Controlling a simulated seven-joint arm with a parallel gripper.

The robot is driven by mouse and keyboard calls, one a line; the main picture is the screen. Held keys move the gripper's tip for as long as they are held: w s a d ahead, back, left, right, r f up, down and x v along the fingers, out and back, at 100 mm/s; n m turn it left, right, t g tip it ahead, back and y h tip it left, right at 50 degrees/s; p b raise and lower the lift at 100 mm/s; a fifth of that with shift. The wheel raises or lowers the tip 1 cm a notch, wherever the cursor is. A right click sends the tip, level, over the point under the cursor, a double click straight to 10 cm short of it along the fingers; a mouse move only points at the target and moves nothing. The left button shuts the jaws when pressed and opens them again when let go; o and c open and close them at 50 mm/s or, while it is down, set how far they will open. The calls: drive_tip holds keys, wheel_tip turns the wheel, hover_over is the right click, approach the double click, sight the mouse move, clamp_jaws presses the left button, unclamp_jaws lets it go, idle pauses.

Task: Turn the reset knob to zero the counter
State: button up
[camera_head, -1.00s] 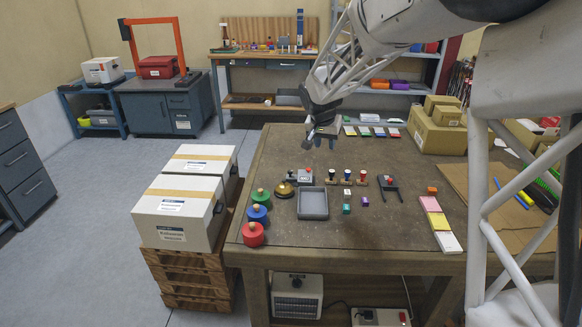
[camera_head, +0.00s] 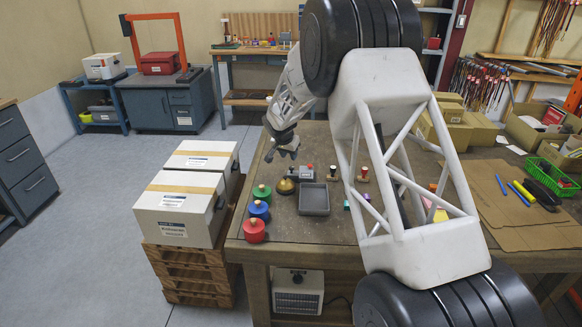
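My gripper (camera_head: 282,155) hangs above the bench's far left part, up and to the left of the grey device in the picture. Its fingers look apart, with nothing seen between them. It touches nothing that I can see.
A brass bell (camera_head: 286,187) and the grey tray (camera_head: 314,199) are near the device. Green, blue and red knobbed weights (camera_head: 254,231) line the workbench's (camera_head: 300,238) left edge. White boxes (camera_head: 180,208) stand on a pallet to the left. My arm hides much of the bench's middle.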

sight(291, 167)
drive_tip(key=shift+w+a+f, duration=0.25)
drive_tip(key=shift+a+f, duration=0.05)
drive_tip(key=shift+f, duration=0.05)
drive_tip(key=shift+x, duration=3.85)
drive_tip(key=shift+c, duration=0.4)
drive_tip(key=c, duration=0.5)
drive_tip(key=shift+c, duration=0.2)
